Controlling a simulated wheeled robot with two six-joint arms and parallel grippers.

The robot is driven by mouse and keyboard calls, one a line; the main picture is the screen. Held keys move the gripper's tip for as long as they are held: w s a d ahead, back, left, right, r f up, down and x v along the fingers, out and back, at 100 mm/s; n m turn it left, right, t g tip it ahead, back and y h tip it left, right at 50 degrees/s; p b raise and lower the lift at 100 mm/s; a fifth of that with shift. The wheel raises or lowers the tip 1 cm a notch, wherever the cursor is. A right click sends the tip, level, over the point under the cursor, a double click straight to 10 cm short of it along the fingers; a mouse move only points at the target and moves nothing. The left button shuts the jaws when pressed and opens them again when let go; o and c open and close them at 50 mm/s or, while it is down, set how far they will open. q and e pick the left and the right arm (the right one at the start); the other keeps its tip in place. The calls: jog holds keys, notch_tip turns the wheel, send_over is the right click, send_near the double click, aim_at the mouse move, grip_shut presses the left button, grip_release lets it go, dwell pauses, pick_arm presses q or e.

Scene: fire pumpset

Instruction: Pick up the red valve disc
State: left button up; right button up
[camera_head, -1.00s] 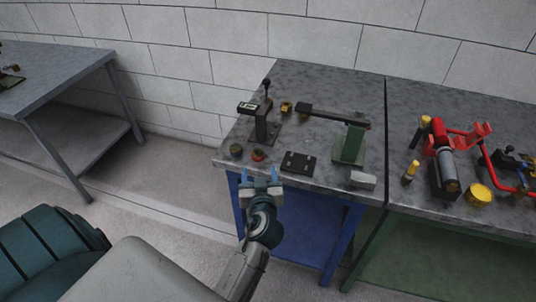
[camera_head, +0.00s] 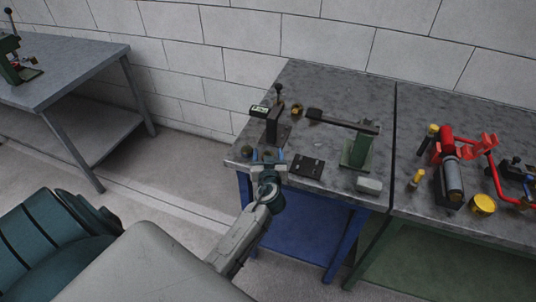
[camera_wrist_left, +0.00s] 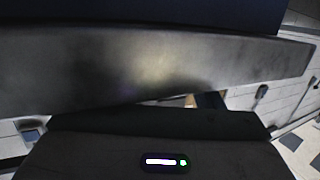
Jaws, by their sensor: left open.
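My left gripper (camera_head: 268,156) is at the front left corner of the grey stone-topped table in the head view. A dark round knob (camera_head: 249,150) is just left of the gripper. In the left wrist view a wide dark surface fills much of the picture, and no disc shows. My right gripper is not in view.
A lever press (camera_head: 272,124) stands behind the gripper. A black plate (camera_head: 306,166), a green stand with a long arm (camera_head: 357,150) and a grey block (camera_head: 369,185) are to the right. Red clamps and yellow parts (camera_head: 483,205) lie on the neighbouring table.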

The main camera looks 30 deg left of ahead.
pick_arm(q)
jog(key=c, duration=1)
jog(key=shift+c, duration=0.8)
jog(key=shift+r, duration=0.1)
